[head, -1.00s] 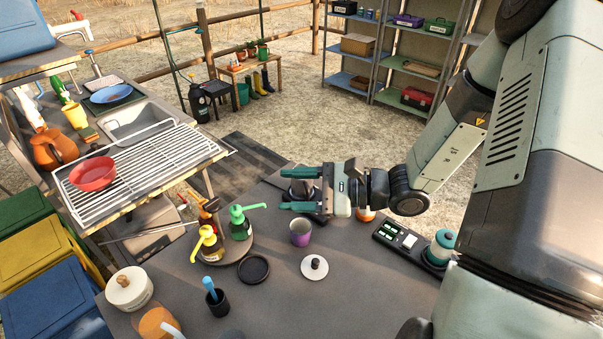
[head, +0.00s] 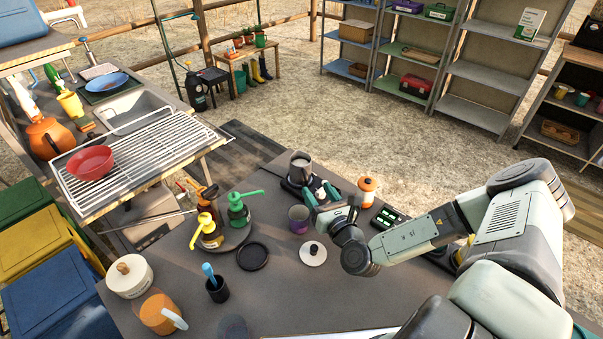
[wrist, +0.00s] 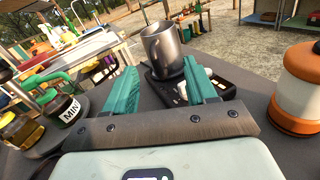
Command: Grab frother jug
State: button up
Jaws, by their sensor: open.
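The frother jug (head: 300,163) is a grey metal jug standing upright on a dark base (head: 293,186) near the far edge of the table.
An orange-and-white canister (head: 367,189) stands to the right of my gripper. A purple-grey cup (head: 299,217) and a white lid (head: 313,253) are close on the near side. Pump bottles (head: 238,211) stand on a round tray at left.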

aim_at(302, 174)
jog(key=x, duration=0.6)
jog(key=shift+w+a, duration=0.15)
jog(key=shift+w, duration=0.2)
grip_shut()
